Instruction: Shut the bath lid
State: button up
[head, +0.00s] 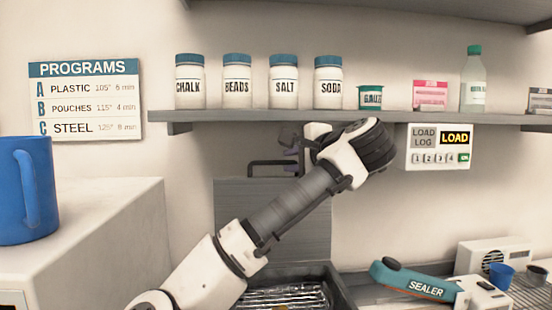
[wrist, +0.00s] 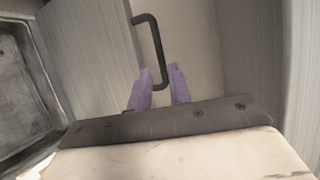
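The bath (head: 345,290) is a dark metal basin at the bottom centre of the head view. Its grey lid (head: 232,215) stands upright behind it, so the bath is open. A dark bar handle (head: 252,168) sits at the lid's top edge; it also shows in the wrist view (wrist: 152,38). My gripper (head: 289,150) is at the right part of this handle. In the wrist view its purple fingers (wrist: 160,88) are apart, with the handle's end between them. I cannot tell whether they touch it. The bath's interior shows at the left of the wrist view (wrist: 18,95).
A shelf (head: 350,116) with several jars runs just above my gripper. A control panel (head: 438,147) hangs under it at right. A teal sealer (head: 415,281) lies right of the bath. A blue mug (head: 28,190) stands on a white cabinet at left.

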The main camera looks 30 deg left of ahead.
aim_at(278, 163)
jog(key=p+x, duration=0.1)
jog(key=x, duration=0.6)
jog(key=shift+w+a+p, duration=0.15)
jog(key=shift+a+p, duration=0.05)
jog(key=shift+p, duration=0.2)
grip_shut()
